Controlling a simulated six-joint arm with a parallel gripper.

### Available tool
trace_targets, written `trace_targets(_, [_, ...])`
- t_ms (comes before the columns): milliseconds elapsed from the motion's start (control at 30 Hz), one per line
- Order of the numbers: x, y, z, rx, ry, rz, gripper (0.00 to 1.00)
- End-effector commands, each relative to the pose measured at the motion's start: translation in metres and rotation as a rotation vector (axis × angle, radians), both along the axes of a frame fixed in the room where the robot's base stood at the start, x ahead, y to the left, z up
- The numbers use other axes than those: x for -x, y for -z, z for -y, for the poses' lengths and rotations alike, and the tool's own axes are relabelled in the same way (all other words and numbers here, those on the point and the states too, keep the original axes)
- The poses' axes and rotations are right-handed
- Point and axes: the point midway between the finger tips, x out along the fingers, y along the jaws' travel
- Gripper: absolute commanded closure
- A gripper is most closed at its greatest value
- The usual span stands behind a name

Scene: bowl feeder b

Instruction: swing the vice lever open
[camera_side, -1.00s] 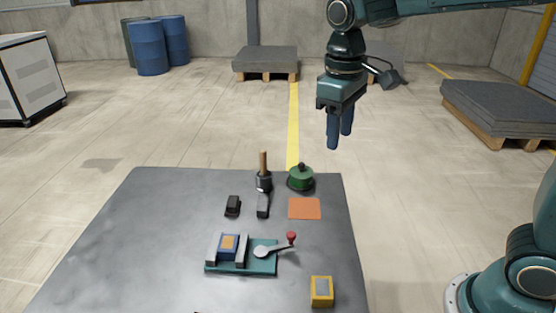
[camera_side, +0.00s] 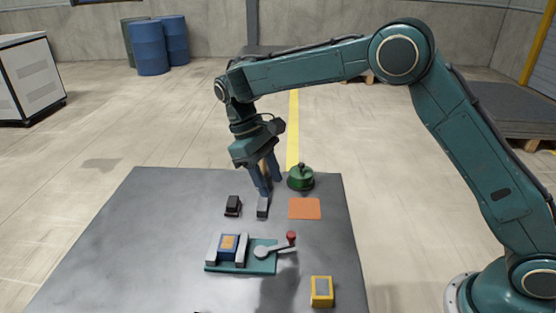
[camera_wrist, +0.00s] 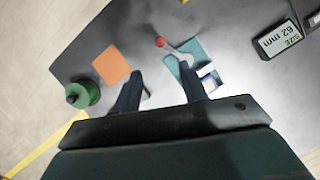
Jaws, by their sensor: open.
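The vice (camera_side: 240,267) is a teal base with grey jaws on the table, and a blue block with an orange top (camera_side: 229,242) sits between the jaws. Its grey lever (camera_side: 277,249) with a red knob (camera_side: 291,237) points to the right. In the wrist view the vice base (camera_wrist: 176,72), lever (camera_wrist: 178,50) and red knob (camera_wrist: 160,42) show beyond the fingers, and one finger partly covers the vice. My gripper (camera_side: 267,186) is open and empty, above the table's back part, behind the vice and apart from the lever. It also shows in the wrist view (camera_wrist: 158,92).
A green round object (camera_side: 300,179) and an orange square (camera_side: 305,208) lie right of my gripper. Dark blocks (camera_side: 233,206) (camera_side: 262,207) stand behind the vice. A yellow box (camera_side: 321,291) is at front right. A display reading 62 mm (camera_wrist: 284,40) shows in the wrist view. The table's left side is clear.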

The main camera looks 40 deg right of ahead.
Motion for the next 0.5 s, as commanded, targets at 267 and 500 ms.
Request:
trace_targets(267, [-0.0007, 0.003, -0.0014, 0.001, -0.002, -0.006, 0.58])
trace_targets(500, [0.001, 0.0088, 0.0005, 0.003, -0.003, -0.005, 0.58])
